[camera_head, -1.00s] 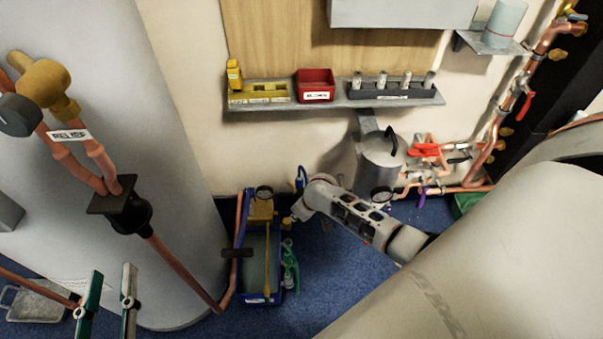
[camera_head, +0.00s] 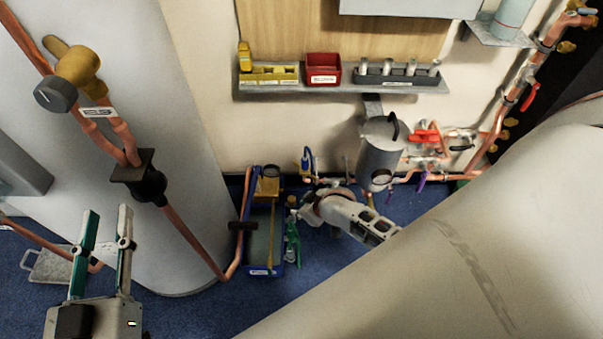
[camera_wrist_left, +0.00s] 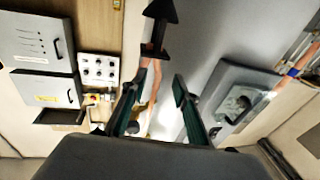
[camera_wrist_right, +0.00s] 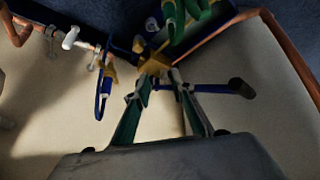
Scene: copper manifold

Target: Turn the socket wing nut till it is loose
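I cannot make out the socket wing nut for sure in any view. A yellow fitting (camera_wrist_right: 155,62) shows at the fingertips of my right gripper (camera_wrist_right: 160,84) in the right wrist view. The fingers are spread apart, and I cannot tell whether they touch it. In the head view a yellow block with a round gauge (camera_head: 267,186) sits on the blue tray; my right arm (camera_head: 345,213) reaches down beside it, with its fingers not clearly visible. My left gripper (camera_head: 105,240) is open and empty at the lower left; its open fingers also show in the left wrist view (camera_wrist_left: 160,85).
The blue tray (camera_head: 250,271) stands on the floor with a green bottle (camera_head: 292,240) beside it. A large grey cylinder (camera_head: 195,140) with copper pipe stands at left. A grey canister (camera_head: 380,155) and copper pipes stand at right, under a shelf (camera_head: 345,88).

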